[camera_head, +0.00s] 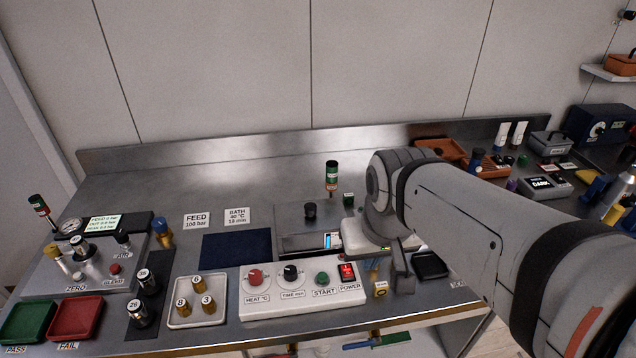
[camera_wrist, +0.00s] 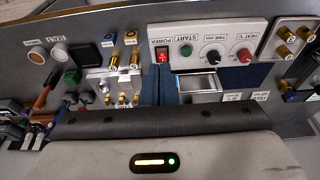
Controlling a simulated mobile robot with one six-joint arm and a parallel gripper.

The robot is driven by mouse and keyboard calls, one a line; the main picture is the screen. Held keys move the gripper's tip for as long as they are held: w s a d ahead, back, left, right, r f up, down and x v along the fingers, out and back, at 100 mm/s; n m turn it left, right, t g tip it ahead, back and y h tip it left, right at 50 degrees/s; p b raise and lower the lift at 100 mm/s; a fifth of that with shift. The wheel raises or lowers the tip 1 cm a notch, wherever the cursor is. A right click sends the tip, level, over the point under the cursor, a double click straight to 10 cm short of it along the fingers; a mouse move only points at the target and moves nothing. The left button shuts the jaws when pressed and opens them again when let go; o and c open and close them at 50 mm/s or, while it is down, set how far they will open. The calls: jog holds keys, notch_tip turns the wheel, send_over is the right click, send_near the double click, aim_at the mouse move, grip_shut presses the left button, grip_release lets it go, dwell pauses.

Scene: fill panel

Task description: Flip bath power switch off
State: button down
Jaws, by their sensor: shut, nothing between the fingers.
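The bath control panel (camera_head: 303,289) is a white box at the front of the bench. Its POWER switch (camera_head: 347,272) is a red rocker at the right end, lit red, beside the green START button (camera_head: 322,278). The switch also shows in the wrist view (camera_wrist: 162,55), where the picture is turned upside down. My gripper (camera_wrist: 158,73) has its two dark blue fingers close together, shut and empty, with tips just short of the switch in that picture. I cannot tell whether they touch it. In the head view my wrist hides much of the area right of the panel.
The panel also has a red HEAT knob (camera_head: 256,278) and a black TIME knob (camera_head: 290,274). A tray of brass fittings (camera_head: 171,321) stands left of it. A dark blue mat (camera_head: 236,250) lies behind. Brass fittings with labels (camera_wrist: 130,38) sit beside the switch end.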

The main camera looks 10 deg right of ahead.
jog(key=w+f+g+b, duration=0.25)
jog(key=w+g, duration=0.25)
jog(key=w, duration=0.9)
jog(key=p, duration=0.2)
send_near(346, 273)
jog(key=f, duration=0.4)
jog(key=s+f, duration=0.1)
jog(key=f, duration=0.1)
jog(key=shift+s+f, duration=0.1)
jog(key=shift+f, duration=0.25)
